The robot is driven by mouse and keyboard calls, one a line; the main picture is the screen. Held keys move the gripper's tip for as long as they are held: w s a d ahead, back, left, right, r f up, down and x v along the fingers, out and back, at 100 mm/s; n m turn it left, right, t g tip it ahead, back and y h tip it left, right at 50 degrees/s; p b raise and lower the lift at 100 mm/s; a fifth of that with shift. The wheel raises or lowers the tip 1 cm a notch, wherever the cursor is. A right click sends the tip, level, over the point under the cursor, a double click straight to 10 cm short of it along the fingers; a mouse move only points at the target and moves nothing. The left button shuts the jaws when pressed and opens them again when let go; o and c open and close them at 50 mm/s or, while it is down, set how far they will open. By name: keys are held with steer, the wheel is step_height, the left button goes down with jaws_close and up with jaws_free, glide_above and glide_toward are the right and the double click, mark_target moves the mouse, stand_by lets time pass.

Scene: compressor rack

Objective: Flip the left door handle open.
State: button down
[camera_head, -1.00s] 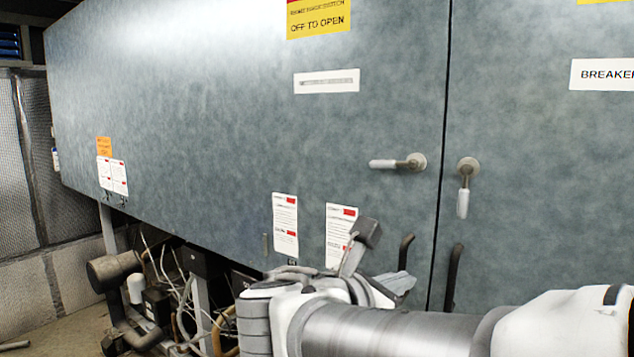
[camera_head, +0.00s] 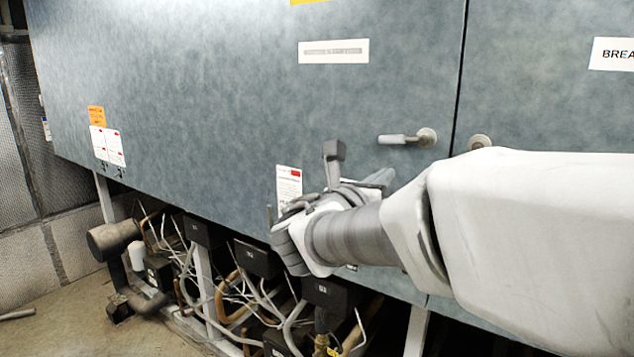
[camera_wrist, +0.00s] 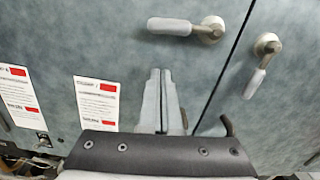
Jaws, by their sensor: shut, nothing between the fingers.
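The left door handle (camera_head: 398,139) is a pale lever on a round base, lying horizontal and pointing left, near the door seam. It also shows in the wrist view (camera_wrist: 172,27), at the top. My gripper (camera_wrist: 161,72) is shut and empty, its fingertips below the left handle in the picture and apart from it. In the head view my gripper (camera_head: 383,177) is mostly hidden behind my wrist, below and left of the handle. The right door handle hangs down in the wrist view (camera_wrist: 258,75); in the head view only its round base (camera_head: 480,142) shows above my arm.
The grey-blue doors (camera_head: 230,100) fill most of the view. A dark curved hook-like part (camera_wrist: 227,125) sits at the lower right of my gripper. Paper labels (camera_wrist: 97,102) are on the left. Pipes and cables (camera_head: 235,295) lie below the cabinet.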

mark_target(387, 142)
steer(key=shift+w+a+r+p, duration=0.15)
steer(key=shift+r+p, duration=0.1)
steer(key=shift+r, duration=0.65)
steer(key=shift+w+d+r+p, duration=0.1)
steer(key=shift+r+p, duration=0.1)
steer(key=shift+r, duration=0.7)
steer(key=shift+w+a+r+m+b, duration=0.15)
steer(key=shift+r+m+b, duration=0.35)
steer(key=shift+r+m, duration=0.25)
steer(key=shift+r, duration=0.15)
